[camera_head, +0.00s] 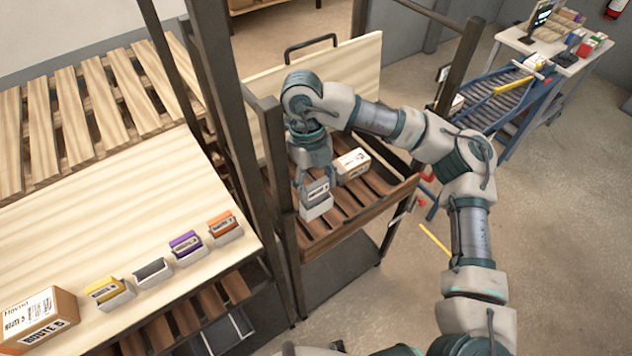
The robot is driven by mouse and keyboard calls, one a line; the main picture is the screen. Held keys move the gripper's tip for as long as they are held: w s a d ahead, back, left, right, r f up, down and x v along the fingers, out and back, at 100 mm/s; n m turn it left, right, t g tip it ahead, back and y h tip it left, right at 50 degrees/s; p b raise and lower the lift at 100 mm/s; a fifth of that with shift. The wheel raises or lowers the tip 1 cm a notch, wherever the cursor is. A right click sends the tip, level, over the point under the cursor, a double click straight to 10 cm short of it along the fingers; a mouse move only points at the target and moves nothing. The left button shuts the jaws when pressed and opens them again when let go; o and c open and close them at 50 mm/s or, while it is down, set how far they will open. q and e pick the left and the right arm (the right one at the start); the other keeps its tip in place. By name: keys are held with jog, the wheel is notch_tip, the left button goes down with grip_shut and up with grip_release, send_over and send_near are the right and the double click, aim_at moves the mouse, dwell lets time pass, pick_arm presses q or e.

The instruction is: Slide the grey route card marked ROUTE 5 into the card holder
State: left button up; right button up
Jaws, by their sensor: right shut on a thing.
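The grey route card (318,187), with a pale label too small to read surely, is in my right gripper (316,180). The gripper points down and is shut on the card's upper part. The white card holder (317,208) stands on the slatted wooden shelf (345,205) of the dark-framed rack, right below the gripper. The card's lower edge meets the holder's top in the picture; how deep it sits inside is hidden. My left gripper is not in view.
A white-and-brown box (352,165) stands on the shelf right of the holder. Dark posts (272,190) rise at its left. The wooden table (110,230) holds yellow (105,287), purple (186,243) and orange (221,223) cards in holders, another grey-white holder (152,271), and a ROUTE 5 carton (40,320).

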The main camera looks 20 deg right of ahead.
jog(key=o, duration=1.7)
jog(key=shift+c, duration=0.2)
